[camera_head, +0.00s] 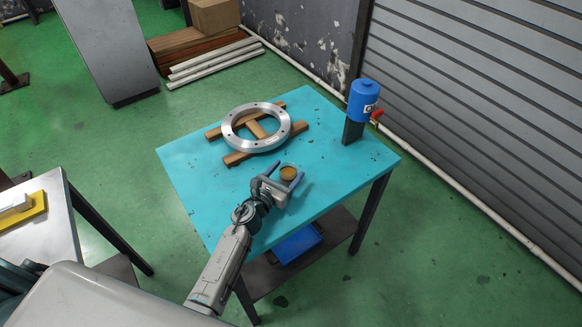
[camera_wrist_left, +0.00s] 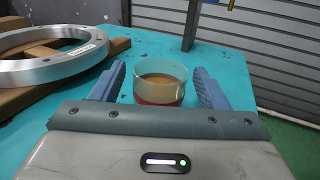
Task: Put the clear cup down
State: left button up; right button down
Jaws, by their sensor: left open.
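The clear cup (camera_head: 288,172) stands upright on the turquoise table (camera_head: 330,190) and holds a brownish-amber liquid. In the left wrist view the cup (camera_wrist_left: 160,88) sits between the two blue fingers, with a visible gap on each side. Its lower part shows reddish, and its base is partly hidden by my gripper body. My left gripper (camera_head: 279,178) is open around the cup, reaching in from the front of the table. My right gripper is not in view.
A metal ring flange (camera_head: 240,138) lies on wooden bars (camera_head: 238,158) left of the cup. A blue canister on a dark post (camera_head: 362,100) stands at the right rear edge. A blue bin (camera_head: 297,243) sits on the lower shelf. The tabletop's right front is clear.

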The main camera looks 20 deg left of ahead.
pick_arm(q)
jog(key=b+v, duration=0.1)
jog(key=v, duration=0.7)
jog(key=shift+f+b, duration=0.1)
jog(key=shift+b, duration=0.2)
jog(key=shift+s+a, duration=0.2)
jog(key=shift+s, duration=0.3)
